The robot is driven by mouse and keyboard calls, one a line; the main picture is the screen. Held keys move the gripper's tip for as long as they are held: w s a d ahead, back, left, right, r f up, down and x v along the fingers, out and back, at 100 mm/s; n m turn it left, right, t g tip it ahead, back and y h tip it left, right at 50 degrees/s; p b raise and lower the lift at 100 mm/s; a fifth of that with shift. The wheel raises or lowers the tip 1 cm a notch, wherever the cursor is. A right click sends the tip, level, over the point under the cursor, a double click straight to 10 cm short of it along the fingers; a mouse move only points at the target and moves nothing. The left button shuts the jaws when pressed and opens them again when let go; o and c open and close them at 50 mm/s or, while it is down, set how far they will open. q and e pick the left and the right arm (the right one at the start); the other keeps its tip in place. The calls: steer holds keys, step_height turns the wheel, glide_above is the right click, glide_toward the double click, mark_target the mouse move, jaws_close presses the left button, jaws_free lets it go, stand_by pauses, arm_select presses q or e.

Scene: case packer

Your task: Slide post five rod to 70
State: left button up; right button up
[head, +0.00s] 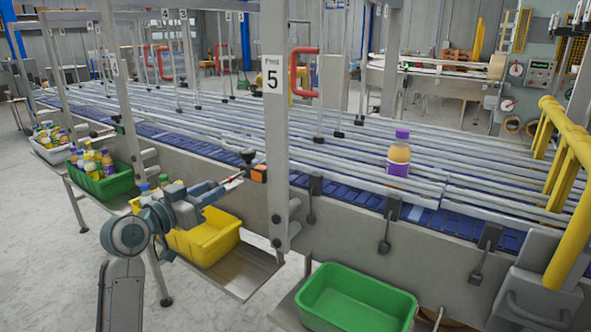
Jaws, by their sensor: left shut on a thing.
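Post five (276,205) is a grey upright with a "Post 5" sign (272,75), beside the conveyor. At its left side are an orange block (260,174) and a black knob (247,156). A thin rod (226,181) runs outward to the left from there. My left arm comes in from the lower left, and my left gripper (232,183) is shut on the rod, close to the block. The gripper partly hides the rod. Any scale marks on the rod are too small to read. My right gripper is not in view.
A yellow bin (205,240) lies below my left gripper; an empty green bin (357,300) is at the front. Green (105,186) and white bins with bottles stand farther left. A purple-capped bottle (399,153) stands on the blue conveyor (345,180). Yellow rails (570,190) stand at right.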

arm_select(q)
steer(key=shift+x, duration=0.9)
steer(key=o, duration=0.8)
steer(key=shift+c, duration=0.2)
steer(key=shift+a, duration=0.1)
steer(key=v, duration=0.7)
